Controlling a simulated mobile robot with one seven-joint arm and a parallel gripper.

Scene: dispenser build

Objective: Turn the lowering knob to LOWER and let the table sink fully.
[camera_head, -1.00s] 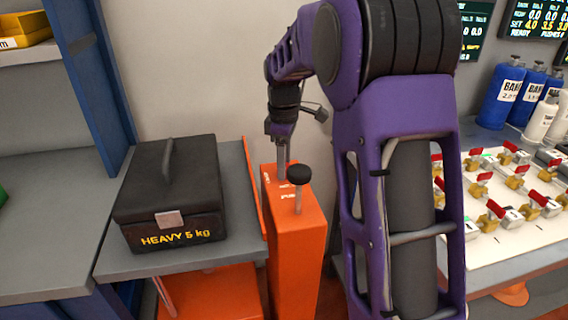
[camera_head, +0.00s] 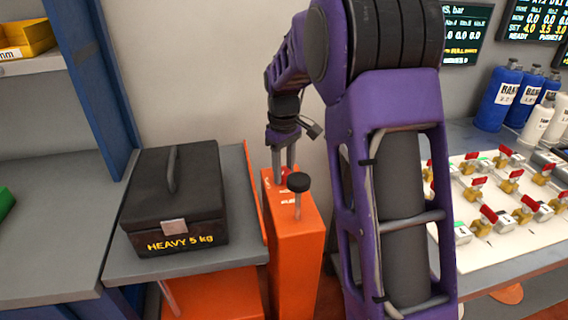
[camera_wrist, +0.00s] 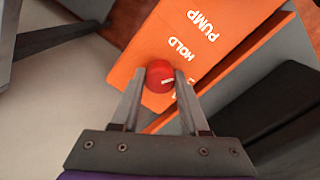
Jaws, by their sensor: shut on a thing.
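My gripper (camera_wrist: 160,82) is shut on the red knob (camera_wrist: 158,74), with a finger on either side of it. The knob has a short white mark and sits on the orange lift post (camera_wrist: 213,60), beside the printed words HOLD and PUMP; no word LOWER is legible. In the head view my gripper (camera_head: 283,170) points down at the post top, and the knob is mostly hidden. The grey lift table (camera_head: 130,267) stands left of the post and carries a black box (camera_head: 175,200) marked HEAVY 5 kg. I cannot tell whether the table is sinking.
A black-topped pump handle (camera_head: 299,182) rises from the post close to my gripper. A grey shelf (camera_head: 50,230) with a blue upright (camera_head: 95,80) is at left. On the right, a bench holds a white valve panel (camera_head: 500,255) and blue bottles (camera_head: 500,95).

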